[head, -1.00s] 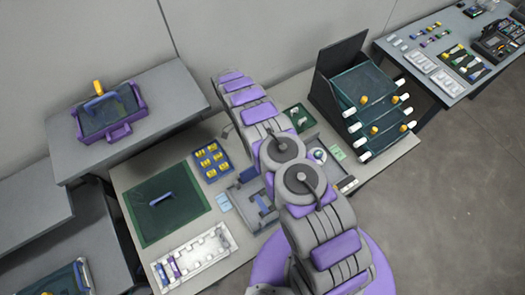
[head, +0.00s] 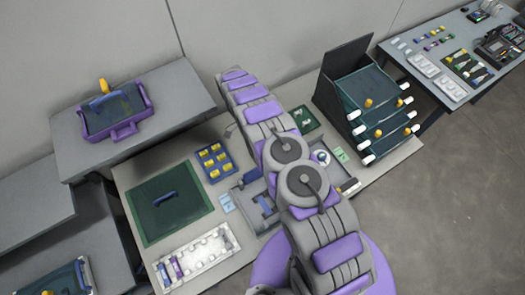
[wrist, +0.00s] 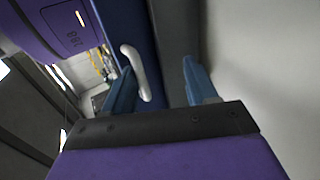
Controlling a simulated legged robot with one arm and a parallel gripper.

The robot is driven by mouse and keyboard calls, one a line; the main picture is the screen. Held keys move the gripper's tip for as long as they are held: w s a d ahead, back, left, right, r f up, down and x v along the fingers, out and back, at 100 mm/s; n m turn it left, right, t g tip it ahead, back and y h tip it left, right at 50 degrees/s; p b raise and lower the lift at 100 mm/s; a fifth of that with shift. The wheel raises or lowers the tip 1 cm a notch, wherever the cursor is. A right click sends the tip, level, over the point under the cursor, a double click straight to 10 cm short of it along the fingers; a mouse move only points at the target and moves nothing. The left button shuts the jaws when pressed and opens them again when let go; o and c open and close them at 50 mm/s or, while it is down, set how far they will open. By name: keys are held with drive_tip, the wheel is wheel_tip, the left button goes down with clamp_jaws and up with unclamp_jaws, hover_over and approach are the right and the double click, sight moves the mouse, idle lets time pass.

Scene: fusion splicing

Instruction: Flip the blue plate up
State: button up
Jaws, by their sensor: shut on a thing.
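In the wrist view, the blue plate (wrist: 125,22) appears as a dark blue strip running up the picture, with a pale curved handle (wrist: 136,70) beside it. My gripper (wrist: 160,64) has its two blue fingers on either side of the blue plate's edge and a grey strip, and it is shut on the plate. Exactly where the fingers touch is hard to see. In the head view, my arm covers the gripper. A grey fixture (head: 245,203) with blue parts sits partly behind my arm on the table; the plate's angle cannot be told there.
A green mat (head: 188,222) with a blue handle lies left on the table, near a blue tray (head: 227,173) of yellow pieces and a white rack (head: 187,272). A tiered green rack (head: 350,92) stands right. A purple tray (head: 121,134) rests on the left bench.

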drive_tip(key=shift+w, duration=0.1)
idle(0.5)
drive_tip(key=shift+r, duration=0.25)
drive_tip(key=s+d+r, duration=0.2)
drive_tip(key=s, duration=0.5)
drive_tip(key=s+d+r, duration=0.2)
drive_tip(key=s, duration=0.6)
drive_tip(key=shift+s+d+r+p, duration=0.2)
drive_tip(key=shift+d+p, duration=0.2)
